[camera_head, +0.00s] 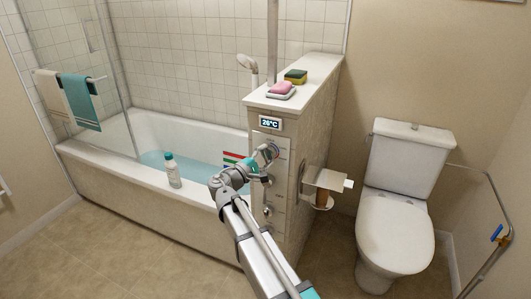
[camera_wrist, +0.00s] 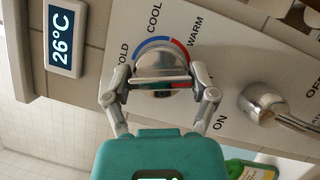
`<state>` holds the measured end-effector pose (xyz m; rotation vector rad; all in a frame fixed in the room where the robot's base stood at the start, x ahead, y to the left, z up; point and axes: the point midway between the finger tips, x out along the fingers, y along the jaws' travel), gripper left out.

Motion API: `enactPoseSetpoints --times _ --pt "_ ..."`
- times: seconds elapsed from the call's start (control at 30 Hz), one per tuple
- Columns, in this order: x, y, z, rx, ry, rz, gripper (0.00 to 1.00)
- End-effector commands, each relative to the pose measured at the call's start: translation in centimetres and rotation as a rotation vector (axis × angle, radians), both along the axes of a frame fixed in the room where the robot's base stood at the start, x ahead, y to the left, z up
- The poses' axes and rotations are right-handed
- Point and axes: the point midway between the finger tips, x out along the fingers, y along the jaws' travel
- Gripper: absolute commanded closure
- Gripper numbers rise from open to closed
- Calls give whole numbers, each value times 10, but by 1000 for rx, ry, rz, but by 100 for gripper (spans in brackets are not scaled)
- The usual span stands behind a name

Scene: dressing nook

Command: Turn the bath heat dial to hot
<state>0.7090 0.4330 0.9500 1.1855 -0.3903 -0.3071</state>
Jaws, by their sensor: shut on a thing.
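The heat dial (camera_wrist: 160,62) is a round metal knob with a raised bar, set on a white panel of the partition. Around it I read COLD, COOL and WARM, with a blue arc and a red arc; a HOT label does not show clearly. My gripper (camera_wrist: 161,82) is shut on the dial, one finger at each end of its bar. I cannot tell exactly which mark the dial points to. The temperature display (camera_wrist: 64,38) reads 26°C; it also shows in the head view (camera_head: 270,123). In the head view my gripper (camera_head: 266,158) covers most of the dial.
A second metal lever (camera_wrist: 268,103) with ON and OFF labels sits beside the dial. Pink soap (camera_head: 281,88) and a sponge (camera_head: 295,76) lie on the partition top. A paper holder (camera_head: 325,180) juts out right of the panel, near the toilet (camera_head: 395,230).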

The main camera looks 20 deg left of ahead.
Motion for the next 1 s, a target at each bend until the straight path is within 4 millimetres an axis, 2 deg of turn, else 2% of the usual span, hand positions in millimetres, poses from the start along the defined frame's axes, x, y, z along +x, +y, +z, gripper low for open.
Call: enactPoseSetpoints --times 0.4,1.0 --pt "1 0 2 298 -25 0 74" --pt "1 0 0 373 -31 0 74"
